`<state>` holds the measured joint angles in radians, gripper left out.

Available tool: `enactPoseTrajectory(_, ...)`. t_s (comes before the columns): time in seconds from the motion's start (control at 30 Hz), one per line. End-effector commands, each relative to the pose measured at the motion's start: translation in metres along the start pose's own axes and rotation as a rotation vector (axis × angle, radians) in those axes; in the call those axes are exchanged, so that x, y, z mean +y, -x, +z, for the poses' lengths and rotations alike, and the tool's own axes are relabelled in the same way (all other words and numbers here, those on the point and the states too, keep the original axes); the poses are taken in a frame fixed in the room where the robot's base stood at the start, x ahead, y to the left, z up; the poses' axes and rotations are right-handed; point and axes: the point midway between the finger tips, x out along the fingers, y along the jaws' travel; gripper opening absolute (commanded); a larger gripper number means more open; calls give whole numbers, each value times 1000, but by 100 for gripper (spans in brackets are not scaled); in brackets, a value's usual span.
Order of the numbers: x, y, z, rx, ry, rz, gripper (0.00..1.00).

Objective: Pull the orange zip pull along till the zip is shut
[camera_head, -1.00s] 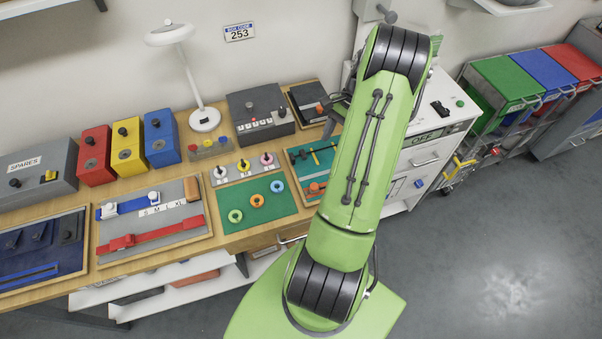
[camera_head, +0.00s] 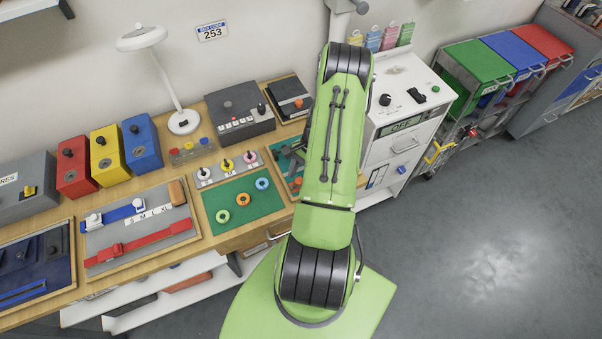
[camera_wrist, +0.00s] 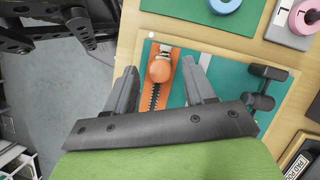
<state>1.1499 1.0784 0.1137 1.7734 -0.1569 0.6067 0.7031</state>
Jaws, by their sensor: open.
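The orange zip pull (camera_wrist: 160,69) lies on an orange strip on the teal board (camera_wrist: 212,66) in the wrist view. Dark zip teeth (camera_wrist: 154,100) run from it down the picture towards my gripper's crossbar, which hides their lower end. My gripper (camera_wrist: 158,67) is open, with one finger on each side of the pull; I see gaps on both sides. I cannot tell how high the fingertips are above the board. In the head view the teal board (camera_head: 297,186) is largely hidden by my arm.
A dark grey T-shaped piece (camera_wrist: 265,88) lies on the board right of my right finger. Left of the board in the head view is a green mat (camera_head: 243,207) with rings; a white cabinet (camera_head: 402,108) stands to the right.

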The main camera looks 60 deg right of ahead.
Motion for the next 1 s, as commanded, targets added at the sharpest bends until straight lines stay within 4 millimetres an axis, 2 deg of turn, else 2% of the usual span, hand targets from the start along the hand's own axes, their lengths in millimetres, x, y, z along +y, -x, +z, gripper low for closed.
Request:
enactPoseTrajectory(0.1,0,0,0,0,0,0,54)
enactPoseTrajectory(0.47,0,0,0,0,0,0,0)
enactPoseTrajectory(0.77,1,1,-3,2,-1,-1,0)
enactPoseTrajectory(0.87,4,4,-12,3,-3,-2,0)
enactPoseTrajectory(1.0,14,11,-35,5,-4,-3,0)
